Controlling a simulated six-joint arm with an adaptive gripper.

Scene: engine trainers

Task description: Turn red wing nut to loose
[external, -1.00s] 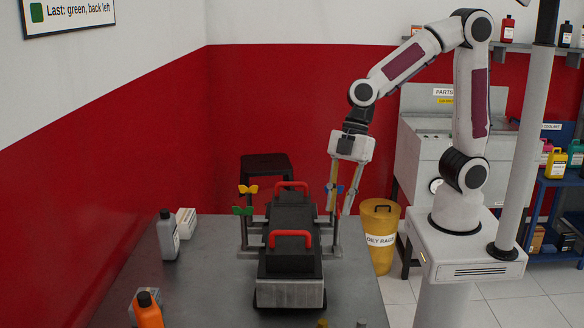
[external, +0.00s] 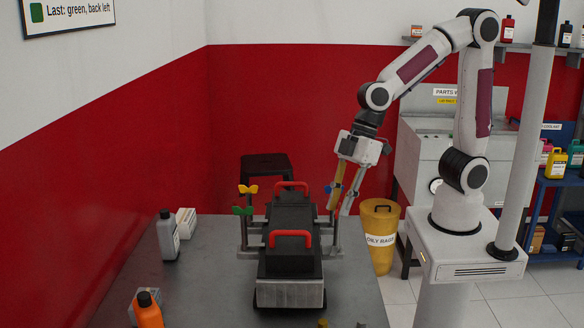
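The engine trainer (external: 290,293) stands on the grey bench, a metal block with black covers and red handles. I cannot make out a red wing nut; one may be hidden at my fingers. A yellow wing nut (external: 248,189) and a green wing nut (external: 242,210) sit on posts at its left side. A small part of a blue wing nut (external: 327,188) shows at its far right. My gripper (external: 338,210) is tilted at the right side of the trainer, its two fingers apart with a gap between the tips. I see nothing held.
A grey bottle (external: 168,236), a small white box (external: 186,222) and an orange bottle (external: 148,312) stand on the left of the bench (external: 215,275). A yellow bin (external: 380,235) stands beyond the right edge. A wall sign (external: 68,14) reads "Last: green, back left".

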